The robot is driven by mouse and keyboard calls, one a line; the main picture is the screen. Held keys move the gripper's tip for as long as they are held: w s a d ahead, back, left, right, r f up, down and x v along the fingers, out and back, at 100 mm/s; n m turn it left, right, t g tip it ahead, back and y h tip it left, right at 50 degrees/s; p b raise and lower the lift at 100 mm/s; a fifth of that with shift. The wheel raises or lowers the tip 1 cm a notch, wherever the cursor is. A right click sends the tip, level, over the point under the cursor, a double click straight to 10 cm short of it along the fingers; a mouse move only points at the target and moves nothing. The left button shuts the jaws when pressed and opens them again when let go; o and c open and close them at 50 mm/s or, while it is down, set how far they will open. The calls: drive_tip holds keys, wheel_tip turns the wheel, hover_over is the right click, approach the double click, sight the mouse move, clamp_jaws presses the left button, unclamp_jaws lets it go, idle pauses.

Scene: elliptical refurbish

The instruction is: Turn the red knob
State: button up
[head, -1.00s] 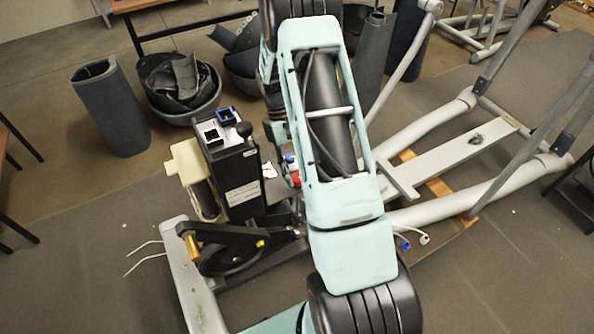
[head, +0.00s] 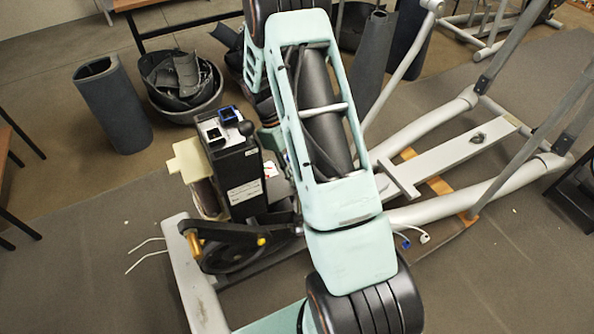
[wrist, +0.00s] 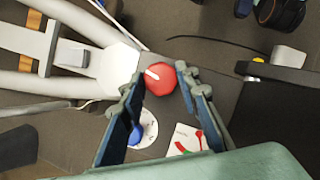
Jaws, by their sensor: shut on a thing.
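The red knob (wrist: 160,86) is round with a white pointer line that points to the upper left in the wrist view. My gripper (wrist: 159,76) has its two fingers on either side of the knob and is shut on it. A blue knob (wrist: 137,134) on a white round dial (wrist: 149,126) lies just below, partly covered by the left finger. A white label with red and green marks (wrist: 189,139) lies below the right finger. In the head view my arm hides the gripper and the red knob.
A black box unit (head: 236,172) with a cream block stands on the machine's frame left of my arm. The elliptical's grey rails (head: 450,204) stretch to the right. A bin of dark scraps (head: 182,85) and a rolled mat (head: 112,105) stand at the back left.

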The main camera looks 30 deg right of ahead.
drive_tip(key=o, duration=1.2)
drive_tip(key=shift+c, duration=0.2)
drive_tip(key=v, duration=1.2)
